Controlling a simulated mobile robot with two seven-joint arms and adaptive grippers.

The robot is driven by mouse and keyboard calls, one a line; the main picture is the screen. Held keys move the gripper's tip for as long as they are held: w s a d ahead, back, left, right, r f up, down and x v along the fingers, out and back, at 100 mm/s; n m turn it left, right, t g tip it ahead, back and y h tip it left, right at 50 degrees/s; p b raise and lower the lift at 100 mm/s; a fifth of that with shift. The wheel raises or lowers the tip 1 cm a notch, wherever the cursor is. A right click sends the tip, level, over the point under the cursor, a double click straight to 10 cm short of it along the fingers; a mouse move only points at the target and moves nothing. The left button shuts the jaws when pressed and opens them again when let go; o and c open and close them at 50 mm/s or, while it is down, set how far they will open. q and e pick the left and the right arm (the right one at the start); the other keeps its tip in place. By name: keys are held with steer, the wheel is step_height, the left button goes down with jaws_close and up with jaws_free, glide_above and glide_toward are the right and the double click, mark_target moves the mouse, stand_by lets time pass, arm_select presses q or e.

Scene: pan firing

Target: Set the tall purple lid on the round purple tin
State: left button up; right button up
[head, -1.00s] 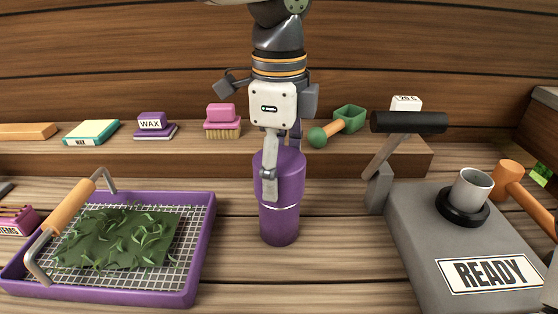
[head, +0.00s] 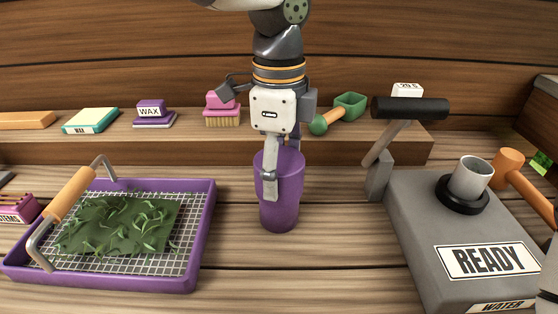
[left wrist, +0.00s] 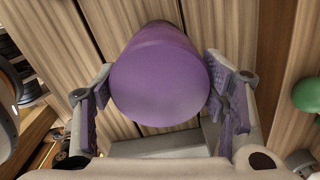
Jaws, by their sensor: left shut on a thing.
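The tall purple lid (head: 291,168) is upright between the fingers of my left gripper (head: 279,178), which is shut on its sides. The near finger crosses the lid's front in the head view; the other finger is mostly hidden behind it. The round purple tin (head: 278,219) stands upright on the bench, directly below the lid. Its narrower lower part shows beneath the lid, and the lid hides its top. I cannot tell whether the lid is fully seated.
A purple mesh tray (head: 206,220) with green leaves and a wooden handle stands left. A grey READY machine (head: 415,220) with a cup (head: 473,177) and a black-handled lever (head: 410,108) stands right. A low shelf (head: 200,150) runs behind. Bare planks lie around the tin.

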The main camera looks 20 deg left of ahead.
arm_select(q)
steer(key=shift+f, duration=0.4)
stand_by(0.3)
steer(key=o, duration=1.2)
step_height(320, 180, up, 12)
steer(key=shift+r, duration=0.1)
